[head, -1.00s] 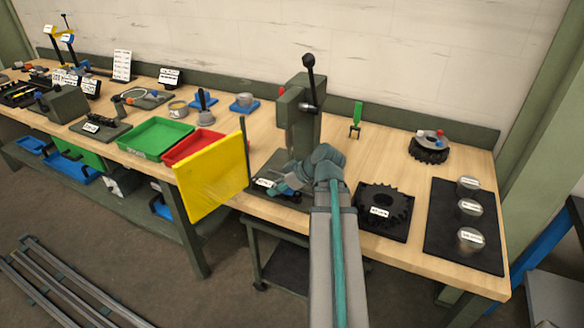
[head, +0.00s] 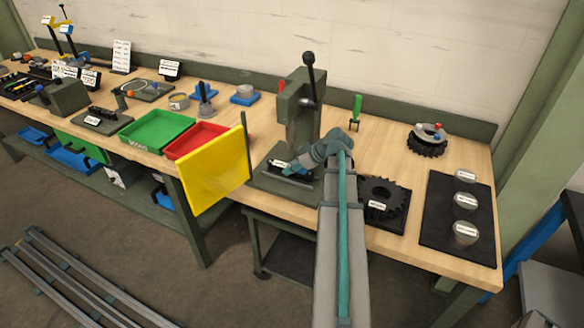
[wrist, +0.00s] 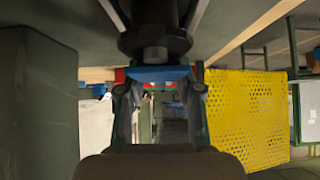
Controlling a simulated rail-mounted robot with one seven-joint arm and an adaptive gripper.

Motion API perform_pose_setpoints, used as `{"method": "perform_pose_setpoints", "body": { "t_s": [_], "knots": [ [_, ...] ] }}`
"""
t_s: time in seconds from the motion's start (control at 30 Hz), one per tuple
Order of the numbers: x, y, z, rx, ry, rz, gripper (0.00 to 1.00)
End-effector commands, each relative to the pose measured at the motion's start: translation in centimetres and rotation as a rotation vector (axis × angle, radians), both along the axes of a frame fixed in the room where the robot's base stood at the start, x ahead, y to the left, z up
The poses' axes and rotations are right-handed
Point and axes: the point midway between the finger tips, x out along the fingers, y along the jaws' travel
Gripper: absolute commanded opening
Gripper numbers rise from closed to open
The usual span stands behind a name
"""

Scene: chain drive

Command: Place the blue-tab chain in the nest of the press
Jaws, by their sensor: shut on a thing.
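The press (head: 298,112) stands on the bench, with its lever pointing up and its dark base (head: 266,186) below. My gripper (head: 287,169) is low at the front of the press, over the base and under the head. It is shut on the blue-tab chain; in the wrist view a blue piece (wrist: 158,74) shows between the fingertips (wrist: 160,90). A black cylinder with a grey tip (wrist: 155,50), apparently the ram, shows just beyond it. A small white label (head: 279,163) shows beside the fingers. The nest and most of the chain are hidden by my gripper.
A yellow perforated panel (head: 215,172) stands upright left of the press, also in the wrist view (wrist: 246,115). Red (head: 196,141) and green (head: 156,131) trays lie behind it. A dark sprocket (head: 382,199) lies right of my arm. A green-handled tool (head: 356,112) stands behind.

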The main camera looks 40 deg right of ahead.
Motion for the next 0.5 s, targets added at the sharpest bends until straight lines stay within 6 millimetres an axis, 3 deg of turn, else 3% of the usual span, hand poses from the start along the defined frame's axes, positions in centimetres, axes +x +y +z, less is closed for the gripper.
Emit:
{"method": "perform_pose_setpoints", "body": {
  "t_s": [0.5],
  "knots": [
    [0.0, 0.0, -1.3, 0.0, -0.002, -0.001, 0.0]
  ]
}}
